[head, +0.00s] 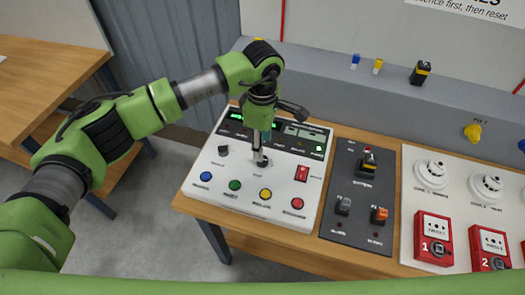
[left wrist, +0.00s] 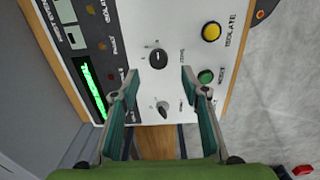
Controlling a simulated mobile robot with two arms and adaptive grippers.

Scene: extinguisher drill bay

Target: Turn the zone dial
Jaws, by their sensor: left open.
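The white control panel (head: 215,180) carries two dark dials. One dial (head: 262,162) is near the panel's middle, under my left gripper (head: 258,150), which partly hides it. In the left wrist view this round dial (left wrist: 158,58) has marks around it and sits between and just beyond the open fingertips (left wrist: 160,73). The other dial (head: 223,150) is on the panel's left side; in the wrist view this pointed knob (left wrist: 162,108) lies between the fingers, nearer the palm. The labels are too small to read surely. My left gripper is open and empty, pointing down. My right gripper is not in view.
Blue (head: 206,176), green (head: 235,185), yellow (head: 265,194) and red (head: 297,203) buttons line the panel's front. A red rocker switch (head: 302,173) is right of the dial. A dark switch box (head: 352,215) and red call points (head: 433,240) stand farther right.

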